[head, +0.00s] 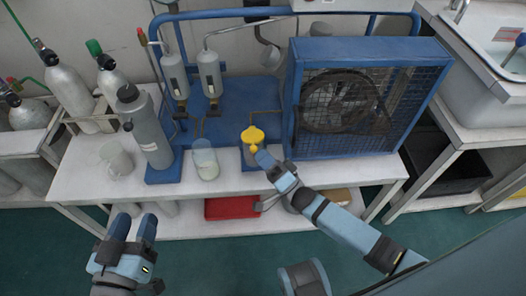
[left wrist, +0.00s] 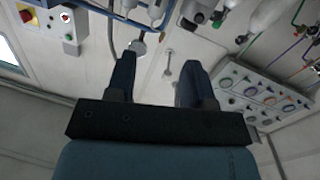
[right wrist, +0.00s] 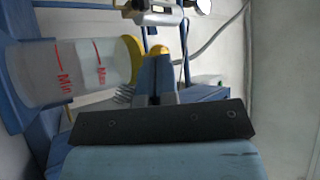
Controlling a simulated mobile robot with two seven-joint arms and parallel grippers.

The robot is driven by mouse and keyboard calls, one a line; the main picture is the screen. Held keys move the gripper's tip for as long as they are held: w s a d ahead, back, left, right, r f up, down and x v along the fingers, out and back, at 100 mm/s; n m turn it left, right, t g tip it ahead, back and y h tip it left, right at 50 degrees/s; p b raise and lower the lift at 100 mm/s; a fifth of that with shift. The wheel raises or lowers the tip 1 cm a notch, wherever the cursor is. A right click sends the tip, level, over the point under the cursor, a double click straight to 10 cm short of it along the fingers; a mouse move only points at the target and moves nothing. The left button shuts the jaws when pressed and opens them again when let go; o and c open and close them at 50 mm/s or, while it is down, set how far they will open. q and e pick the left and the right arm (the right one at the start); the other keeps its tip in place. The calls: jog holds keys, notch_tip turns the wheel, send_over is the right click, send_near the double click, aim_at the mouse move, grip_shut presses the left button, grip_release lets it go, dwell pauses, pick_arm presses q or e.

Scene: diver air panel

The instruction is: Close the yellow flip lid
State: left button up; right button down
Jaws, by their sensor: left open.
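The yellow flip lid (head: 252,133) is on top of a small container (head: 247,155) near the front of the white bench. It also shows edge-on in the right wrist view (right wrist: 133,60), at the end of a clear container marked "Min" (right wrist: 70,72). My right gripper (head: 261,156) is at the lid's front edge, its fingers together. In the right wrist view a small yellow piece (right wrist: 158,50) shows at the fingertips (right wrist: 157,62); whether they touch it I cannot tell. Whether the lid is fully down is unclear. My left gripper (head: 136,226) is open and empty, in front of the bench.
A clear jar (head: 205,160) stands left of the lid, with a grey cylinder (head: 150,128) and a clear beaker (head: 116,158) further left. A blue caged fan (head: 345,100) stands close on the right. A red case (head: 231,207) lies on the shelf below.

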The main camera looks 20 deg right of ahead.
pick_arm(q)
jog(key=s+a+f+g+y+p, duration=0.3)
jog(key=a+f+g+p, duration=0.2)
jog(key=p, duration=0.8)
pick_arm(e)
jog(key=r+m+g+h, duration=0.1)
jog(key=r+m+h, duration=0.1)
jog(key=m, duration=0.1)
jog(key=w+r+m+g+h, duration=0.1)
jog(key=r+m+h, duration=0.1)
jog(key=r+m, duration=0.1)
jog(key=shift+w+d+r+h, duration=0.2)
jog(key=shift+r+h, duration=0.1)
jog(key=shift+h, duration=0.1)
pick_arm(q)
jog(key=shift+s+f, duration=0.1)
jog(key=shift+f, duration=0.05)
pick_arm(e)
jog(key=shift+g, duration=0.3)
